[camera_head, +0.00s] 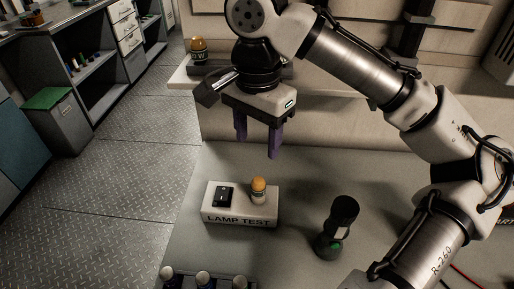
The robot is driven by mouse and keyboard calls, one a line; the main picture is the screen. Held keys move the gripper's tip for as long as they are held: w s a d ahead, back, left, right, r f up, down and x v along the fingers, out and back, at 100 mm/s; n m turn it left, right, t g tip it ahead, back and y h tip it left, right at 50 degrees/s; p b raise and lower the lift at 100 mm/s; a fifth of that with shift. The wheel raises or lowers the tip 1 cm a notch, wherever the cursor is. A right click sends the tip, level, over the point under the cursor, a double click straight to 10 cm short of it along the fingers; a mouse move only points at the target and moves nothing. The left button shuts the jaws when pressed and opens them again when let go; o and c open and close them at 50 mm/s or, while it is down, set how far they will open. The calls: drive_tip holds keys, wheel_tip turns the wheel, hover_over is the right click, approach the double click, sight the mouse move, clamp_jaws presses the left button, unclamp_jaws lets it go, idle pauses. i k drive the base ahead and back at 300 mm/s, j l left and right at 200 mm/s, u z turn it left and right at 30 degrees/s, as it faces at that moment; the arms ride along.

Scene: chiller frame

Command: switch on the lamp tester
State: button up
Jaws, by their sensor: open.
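The lamp tester (243,205) is a pale box marked "LAMP TEST" on the grey bench. A black rocker switch (224,196) sits on its top at the left. An amber lamp (258,190) stands upright on its top at the right. I cannot tell from its look whether the lamp is lit. My gripper (257,146) points down above and behind the tester. Its two purple fingers are apart with nothing between them, and they touch nothing.
A black torch (338,228) stands on the bench right of the tester. A rack with several white-capped items (203,278) is at the front edge of view. Another amber lamp (198,48) sits on a ledge at the back left. The bench around the tester is clear.

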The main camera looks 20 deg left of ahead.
sight(223, 195)
drive_tip(key=k, duration=1)
